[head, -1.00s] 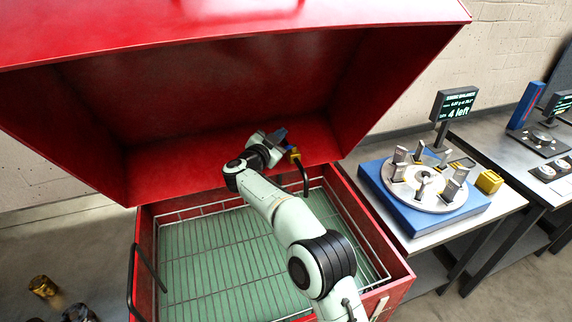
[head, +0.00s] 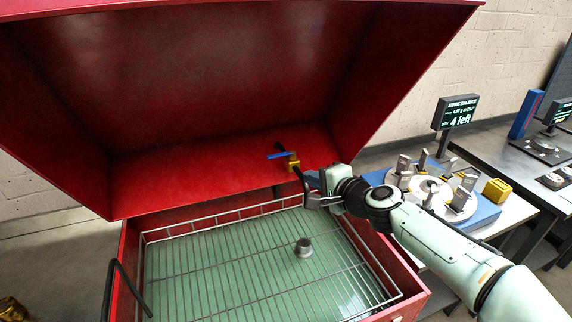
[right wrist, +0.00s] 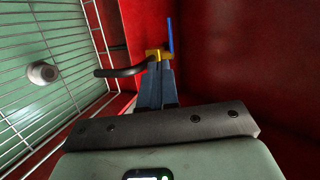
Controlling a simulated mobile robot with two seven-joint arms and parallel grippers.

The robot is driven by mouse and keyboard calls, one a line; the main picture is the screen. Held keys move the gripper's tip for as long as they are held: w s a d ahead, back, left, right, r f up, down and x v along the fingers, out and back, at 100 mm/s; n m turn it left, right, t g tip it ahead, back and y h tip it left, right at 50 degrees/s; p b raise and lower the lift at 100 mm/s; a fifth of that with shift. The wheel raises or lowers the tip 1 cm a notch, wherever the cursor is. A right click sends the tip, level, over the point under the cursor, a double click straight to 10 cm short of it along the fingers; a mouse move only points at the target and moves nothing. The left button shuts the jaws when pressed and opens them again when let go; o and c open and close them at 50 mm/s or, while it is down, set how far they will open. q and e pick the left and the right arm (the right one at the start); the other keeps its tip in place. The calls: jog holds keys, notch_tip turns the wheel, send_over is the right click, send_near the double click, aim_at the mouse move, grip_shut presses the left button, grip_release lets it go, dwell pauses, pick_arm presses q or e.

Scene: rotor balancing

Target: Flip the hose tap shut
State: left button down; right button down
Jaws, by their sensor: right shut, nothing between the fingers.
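The hose tap (head: 294,163) is a small brass body on a black hose against the red back wall of the open cabinet. Its blue lever (head: 279,155) sticks out to the left and appears to lie crosswise to the hose. In the right wrist view the brass body (right wrist: 158,54) shows just beyond the fingertips, with the lever (right wrist: 170,37) pointing up and the hose (right wrist: 120,71) running left. My right gripper (head: 311,180) is shut and empty, just right of and below the tap; whether it touches cannot be told. My left gripper is out of view.
The red lid (head: 200,75) stands open overhead. At right is a bench with a blue-based rotor balancer (head: 478,222), a yellow block (head: 497,190) and a screen (head: 456,112).

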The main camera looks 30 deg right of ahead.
send_near(276, 157)
notch_tip(276, 157, down, 2)
jog(key=w, duration=0.2)
jog(key=w+p, duration=0.1)
jog(key=w, duration=0.2)
jog(key=shift+f+p, duration=0.2)
jog(key=shift+p, duration=0.1)
jog(key=shift+w+a+r+p, duration=0.15)
jog(key=shift+w+a+p, duration=0.25)
jog(key=shift+w, duration=0.45)
jog(key=shift+s+a, duration=0.1)
jog(key=shift+a, duration=0.1)
